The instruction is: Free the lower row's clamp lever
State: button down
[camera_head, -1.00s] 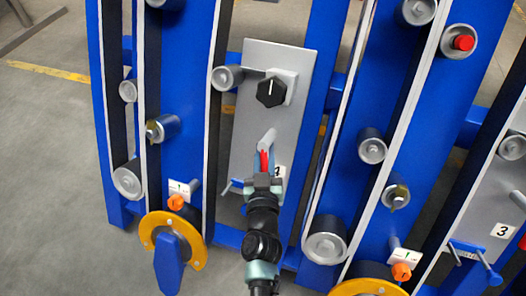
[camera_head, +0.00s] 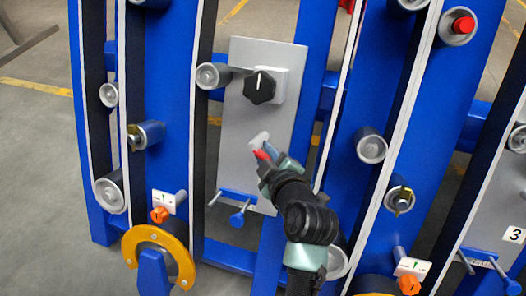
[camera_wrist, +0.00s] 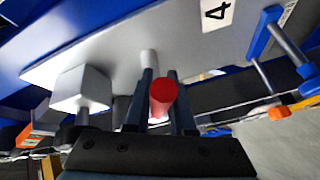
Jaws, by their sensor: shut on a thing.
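A lever with a red grip (camera_head: 261,155) stands on a short grey stem (camera_head: 258,140), low on a grey panel (camera_head: 238,165). I take it for the clamp lever. My gripper (camera_head: 268,153) reaches it from the lower right, its fingers shut around the red grip. In the wrist view the red grip (camera_wrist: 163,97) shows end-on between the two dark fingers of my gripper (camera_wrist: 161,95), with the grey stem (camera_wrist: 149,62) behind it. The fingers hide much of the lever.
A black knob (camera_head: 260,88) sits above on the panel, and a blue T-handle (camera_head: 239,217) below left. Blue beams with rollers and belts flank the panel. A yellow guard (camera_head: 160,245) stands at lower left. Floor is open at far left.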

jog(key=shift+w+d+r+n+g+p, duration=0.1)
jog(key=shift+r+n+g+p, duration=0.2)
jog(key=shift+n, duration=0.25)
jog(key=shift+w+r+n+g+p, duration=0.1)
jog(key=shift+n+g+p, duration=0.1)
jog(key=shift+n+p, duration=0.25)
jog(key=c, duration=0.8)
grip_release()
jog(key=shift+s+f, duration=0.1)
jog(key=shift+o, duration=0.2)
jog(key=p+v, duration=0.4)
jog(key=v, duration=0.9)
jog(key=shift+p, duration=0.35)
jog(key=shift+d, duration=0.15)
